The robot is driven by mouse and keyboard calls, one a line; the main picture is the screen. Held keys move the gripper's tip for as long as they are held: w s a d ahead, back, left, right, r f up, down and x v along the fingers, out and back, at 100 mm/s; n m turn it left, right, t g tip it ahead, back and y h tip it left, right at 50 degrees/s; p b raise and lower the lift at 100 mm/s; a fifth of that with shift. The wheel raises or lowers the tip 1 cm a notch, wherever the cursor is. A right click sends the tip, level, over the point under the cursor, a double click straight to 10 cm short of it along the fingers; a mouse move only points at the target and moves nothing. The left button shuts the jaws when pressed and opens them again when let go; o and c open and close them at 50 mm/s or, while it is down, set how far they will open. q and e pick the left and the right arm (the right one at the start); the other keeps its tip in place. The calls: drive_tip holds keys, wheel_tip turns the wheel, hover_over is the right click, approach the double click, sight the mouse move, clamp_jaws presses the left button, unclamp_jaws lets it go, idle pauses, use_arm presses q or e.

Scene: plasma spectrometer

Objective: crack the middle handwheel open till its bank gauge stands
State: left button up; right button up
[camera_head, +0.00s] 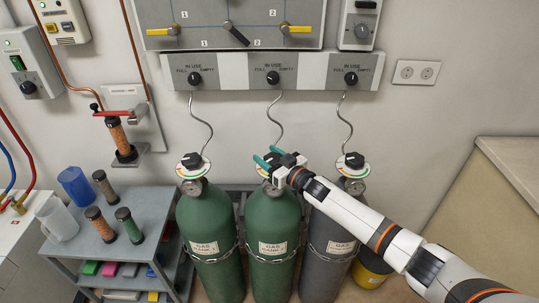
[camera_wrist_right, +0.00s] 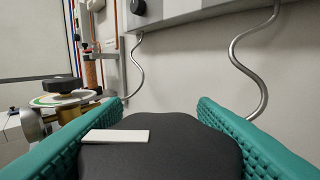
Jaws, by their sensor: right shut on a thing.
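The middle handwheel (camera_wrist_right: 160,150) is a black knob with a white mark on top. It fills the lower middle of the right wrist view, between the teal fingers. My right gripper (camera_head: 270,157) is shut on it, atop the middle green cylinder (camera_head: 272,230). In the head view the hand covers most of this wheel; a bit of its pale, coloured-edge dial (camera_head: 261,171) shows. A small gauge-like face (camera_head: 272,189) sits below, too small to read. The left handwheel (camera_head: 191,160) and right handwheel (camera_head: 354,160) are uncovered. My left gripper is not in view.
A green cylinder (camera_head: 210,240) stands left, a grey one (camera_head: 325,255) right. Curved hoses rise to a wall panel (camera_head: 230,72) with three black knobs. A grey cart (camera_head: 150,215) with cups and rollers stands left. A counter (camera_head: 510,165) is at right.

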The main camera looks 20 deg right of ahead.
drive_tip(key=shift+n+g+y, duration=0.3)
drive_tip(key=shift+n+y, duration=0.1)
drive_tip(key=shift+y, duration=0.1)
drive_tip(key=o, duration=1)
drive_tip(key=shift+s, duration=0.1)
drive_tip(key=shift+b+v, duration=1)
drive_tip(key=shift+v, duration=4.95)
drive_tip(key=shift+f, duration=0.1)
